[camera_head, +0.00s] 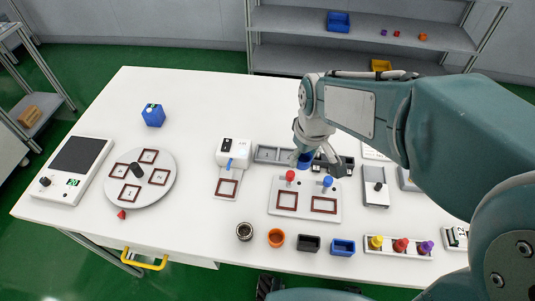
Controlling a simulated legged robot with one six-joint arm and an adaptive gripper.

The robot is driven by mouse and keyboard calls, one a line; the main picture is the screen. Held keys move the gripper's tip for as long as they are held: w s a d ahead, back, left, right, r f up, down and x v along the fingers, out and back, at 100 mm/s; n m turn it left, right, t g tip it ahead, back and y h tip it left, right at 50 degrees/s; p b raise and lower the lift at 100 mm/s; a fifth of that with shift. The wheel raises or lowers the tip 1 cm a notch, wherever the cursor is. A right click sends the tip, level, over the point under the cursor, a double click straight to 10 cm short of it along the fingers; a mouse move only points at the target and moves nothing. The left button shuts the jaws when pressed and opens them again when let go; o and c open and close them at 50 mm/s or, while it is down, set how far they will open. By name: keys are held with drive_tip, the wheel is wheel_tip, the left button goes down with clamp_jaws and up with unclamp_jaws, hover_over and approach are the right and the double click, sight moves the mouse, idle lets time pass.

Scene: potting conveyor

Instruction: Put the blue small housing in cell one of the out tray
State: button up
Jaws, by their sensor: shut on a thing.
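My gripper (306,155) is over the middle of the table, pointing down, shut on the blue small housing (304,161), a round blue piece. It is at the long grey tray with compartments (268,153), which looks like the out tray. The gripper and arm hide part of this tray. Its left compartments look empty; dark pieces show at its right end. I cannot tell whether the housing touches the tray, nor read any cell numbers.
A fixture with red and blue knobs (303,211) stands just in front. A turntable (139,195) is at left; the back left table is mostly clear.

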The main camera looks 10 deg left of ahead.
drive_tip(key=s+a, duration=0.1)
drive_tip(key=a, duration=0.3)
hover_over(266, 154)
drive_tip(key=shift+n, duration=0.4)
drive_tip(key=f, duration=0.9)
drive_tip(key=shift+s+d, duration=0.25)
drive_tip(key=shift+s, duration=0.05)
drive_tip(key=shift+w+a+f, duration=0.15)
drive_tip(key=shift+w+f, duration=0.2)
drive_tip(key=shift+f, duration=0.2)
wheel_tip(266, 154, down, 3)
drive_tip(key=shift+r, duration=0.1)
drive_tip(key=shift+s+f, duration=0.1)
drive_tip(key=shift+f, duration=0.1)
